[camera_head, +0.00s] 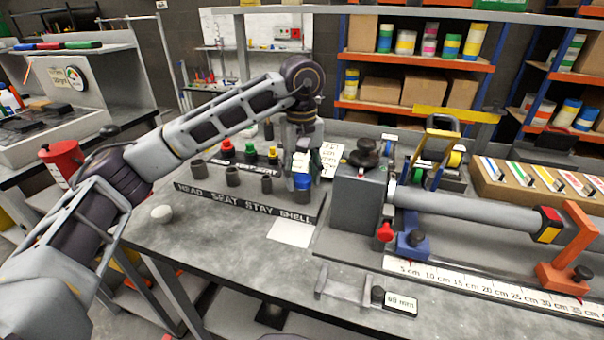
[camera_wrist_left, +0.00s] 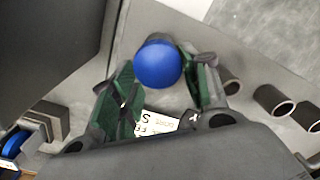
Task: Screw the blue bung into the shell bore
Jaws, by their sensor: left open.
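The blue bung (camera_head: 302,182) stands upright at the mouth of the shell bore (camera_head: 301,196), the rightmost grey socket above the SHELL label. How deep it sits I cannot tell. My left gripper (camera_head: 304,166) points down right above and around the bung. In the left wrist view the bung's round blue top (camera_wrist_left: 158,64) shows between the two green-padded fingers, with a gap beside it. The left gripper is open. The bung hides the shell bore in the wrist view. My right gripper is in neither view.
Three empty grey sockets (camera_head: 233,177) stand left along the label strip. Red (camera_head: 228,147), green and yellow bungs stand behind them. A grey block (camera_head: 356,200) with a long tube is close on the right. A white ball-like knob (camera_head: 161,214) lies left; the front bench is mostly clear.

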